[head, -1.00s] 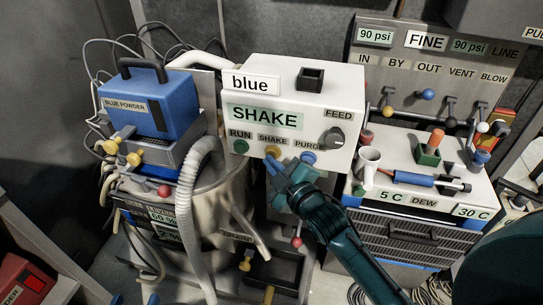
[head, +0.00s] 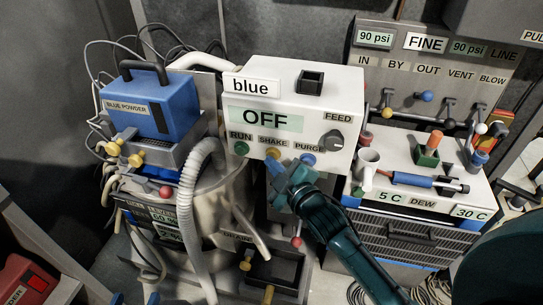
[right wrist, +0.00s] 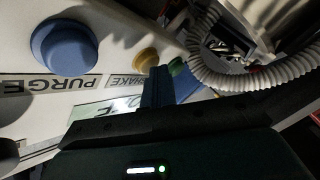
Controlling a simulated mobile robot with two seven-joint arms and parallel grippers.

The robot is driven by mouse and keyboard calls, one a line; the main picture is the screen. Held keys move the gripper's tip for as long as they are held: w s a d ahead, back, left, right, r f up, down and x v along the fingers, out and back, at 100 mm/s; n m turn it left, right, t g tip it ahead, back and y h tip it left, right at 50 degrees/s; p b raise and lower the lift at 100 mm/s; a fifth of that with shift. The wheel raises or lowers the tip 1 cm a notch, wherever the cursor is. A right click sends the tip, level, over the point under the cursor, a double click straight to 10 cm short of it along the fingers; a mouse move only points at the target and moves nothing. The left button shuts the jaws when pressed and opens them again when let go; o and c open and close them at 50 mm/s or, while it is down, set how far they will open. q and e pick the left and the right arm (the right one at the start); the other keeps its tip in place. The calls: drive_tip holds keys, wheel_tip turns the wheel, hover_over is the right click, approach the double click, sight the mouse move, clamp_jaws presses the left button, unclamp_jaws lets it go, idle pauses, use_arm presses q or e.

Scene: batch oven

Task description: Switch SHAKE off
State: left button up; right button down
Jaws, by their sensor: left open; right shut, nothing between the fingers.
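The white feeder box labelled blue (head: 235,105) has a display (head: 266,118) that reads OFF. On its front are a green RUN button (head: 241,148), a yellow SHAKE button (head: 273,152) and a blue PURGE button (head: 308,159). My right gripper (head: 274,166) is shut and empty, its fingertips just below the SHAKE button. In the right wrist view the shut fingers (right wrist: 157,88) are beside the yellow button (right wrist: 146,58); contact cannot be told. My left gripper (head: 135,299) shows only as two separated blue fingertips at the bottom edge.
A dark FEED knob (head: 334,139) is at the box's right. A ribbed grey hose (head: 190,190) hangs left of my right gripper. A blue powder unit (head: 150,103) stands left, and a white-topped unit with a mug (head: 369,166) stands right.

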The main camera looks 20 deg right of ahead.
drive_tip(key=shift+s, duration=0.1)
drive_tip(key=s+a+p, duration=0.2)
drive_tip(key=s+a, duration=0.1)
drive_tip(key=s, duration=0.2)
drive_tip(key=shift+a, duration=0.25)
idle(0.6)
